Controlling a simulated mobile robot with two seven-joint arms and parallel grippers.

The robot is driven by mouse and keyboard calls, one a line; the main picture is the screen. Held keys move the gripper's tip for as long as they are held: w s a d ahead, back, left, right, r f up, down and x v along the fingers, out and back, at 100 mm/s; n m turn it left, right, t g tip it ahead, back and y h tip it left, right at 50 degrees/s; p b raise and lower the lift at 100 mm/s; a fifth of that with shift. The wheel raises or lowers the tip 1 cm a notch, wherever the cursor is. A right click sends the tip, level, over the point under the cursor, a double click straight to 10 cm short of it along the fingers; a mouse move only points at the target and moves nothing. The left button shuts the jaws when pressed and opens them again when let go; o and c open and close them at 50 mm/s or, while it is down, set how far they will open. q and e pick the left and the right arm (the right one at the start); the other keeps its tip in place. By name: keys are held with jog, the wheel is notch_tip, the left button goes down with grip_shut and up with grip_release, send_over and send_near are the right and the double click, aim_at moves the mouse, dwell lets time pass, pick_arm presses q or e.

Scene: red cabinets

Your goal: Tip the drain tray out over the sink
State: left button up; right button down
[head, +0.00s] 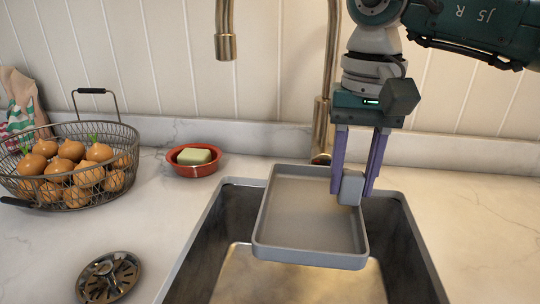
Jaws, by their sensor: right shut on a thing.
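The drain tray (310,215) is a shallow grey rectangular tray with a low rim. My right gripper (352,190) comes down from above and is shut on the tray's right side, near the far corner. The tray is held above the sink (215,235), across its middle, looks roughly level and seems empty inside. The sink is a metal basin set in the counter. Its floor shows in front of the tray, and the tray hides much of the rest. My left gripper is out of view.
A wire basket of onions (70,165) stands at the left. A red dish with a pale green bar (195,160) sits behind the sink's left corner. A metal strainer (109,277) lies front left. A brass faucet (322,125) rises behind the tray, its spout (225,46) hanging at upper left.

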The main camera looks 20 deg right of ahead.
jog(key=shift+r+p, duration=1.75)
jog(key=shift+r, duration=1.45)
